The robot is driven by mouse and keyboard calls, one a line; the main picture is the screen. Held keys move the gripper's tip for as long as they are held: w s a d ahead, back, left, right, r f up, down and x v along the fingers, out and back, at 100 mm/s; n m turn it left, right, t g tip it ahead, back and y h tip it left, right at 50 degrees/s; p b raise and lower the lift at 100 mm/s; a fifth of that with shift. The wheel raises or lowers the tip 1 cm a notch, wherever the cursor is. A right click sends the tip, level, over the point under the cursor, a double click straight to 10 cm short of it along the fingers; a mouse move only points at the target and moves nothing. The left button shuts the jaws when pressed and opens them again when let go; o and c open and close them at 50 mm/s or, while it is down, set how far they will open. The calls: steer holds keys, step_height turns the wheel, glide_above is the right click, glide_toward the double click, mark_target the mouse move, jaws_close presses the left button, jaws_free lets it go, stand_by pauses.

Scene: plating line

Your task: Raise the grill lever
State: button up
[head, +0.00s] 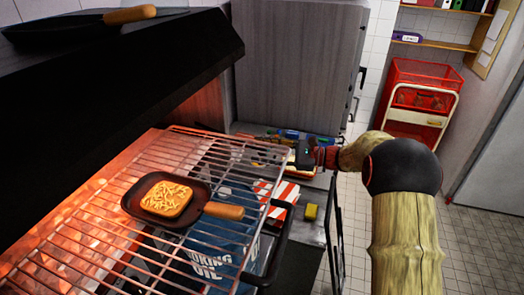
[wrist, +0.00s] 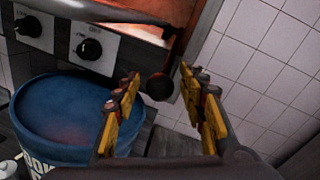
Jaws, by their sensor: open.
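In the wrist view, a round black knob (wrist: 160,87) shows beyond and between the fingertips, by the lower corner of the glowing grill opening (wrist: 200,45). It looks like the end of the grill lever; its shaft is not clear. My gripper (wrist: 162,98) is open, with its yellow-padded fingers apart on either side of the knob in the picture. I cannot tell how far the knob is from them. In the head view, my gripper (head: 303,156) reaches past the right side of the grill rack (head: 215,150), its fingers hard to make out. I cannot pick out the knob there.
A blue oil drum (wrist: 75,112) stands left of my gripper, below two control dials (wrist: 90,49). A pan (head: 140,214) with cheese-topped food (head: 166,198) sits on the rack. A black handle (head: 275,250) juts from the rack's front. A red cart (head: 420,100) stands behind.

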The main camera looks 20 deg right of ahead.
steer(key=shift+c, duration=0.4)
jaws_close()
stand_by(0.5)
